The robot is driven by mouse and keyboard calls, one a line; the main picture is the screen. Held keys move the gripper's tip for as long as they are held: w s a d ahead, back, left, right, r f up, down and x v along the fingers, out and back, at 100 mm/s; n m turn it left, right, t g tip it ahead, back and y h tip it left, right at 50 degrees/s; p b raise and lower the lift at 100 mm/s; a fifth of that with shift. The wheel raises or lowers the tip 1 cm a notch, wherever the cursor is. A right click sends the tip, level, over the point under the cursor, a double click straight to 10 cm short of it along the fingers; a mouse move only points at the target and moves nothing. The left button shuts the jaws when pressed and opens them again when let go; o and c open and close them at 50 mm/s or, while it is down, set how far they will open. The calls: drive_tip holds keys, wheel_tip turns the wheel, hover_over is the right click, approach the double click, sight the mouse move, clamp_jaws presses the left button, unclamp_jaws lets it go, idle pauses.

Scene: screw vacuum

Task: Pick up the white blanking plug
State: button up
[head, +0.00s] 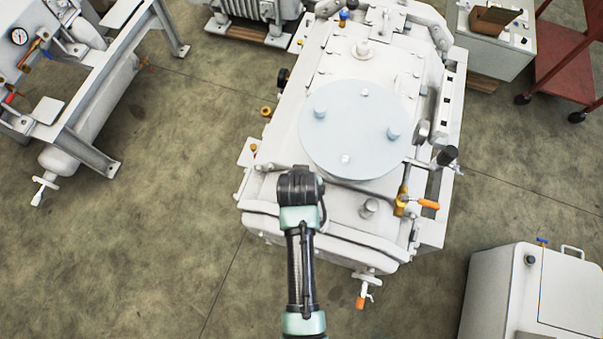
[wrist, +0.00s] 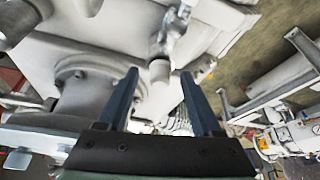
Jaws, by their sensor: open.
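My gripper (wrist: 160,76) shows in the wrist view with its two dark blue fingers apart. A pale, short cylindrical end (wrist: 160,71) of a fitting appears between the fingertips. I cannot tell whether it is the white blanking plug or how far beyond the tips it lies. No finger visibly touches it. In the head view, small white caps sit on the machine's round pale plate (head: 355,125), one near its front edge (head: 345,159) and one near its back (head: 365,92); I cannot tell whether either is the plug. My dark wrist hides the gripper there.
The white vacuum machine (head: 285,222) fills the middle. An orange-handled valve (head: 428,204) and a black knob (head: 446,156) stick up at its right. A metal frame (head: 75,130) stands left, a white cabinet (head: 540,290) front right. Floor is clear at the left front.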

clamp_jaws()
idle(0.3)
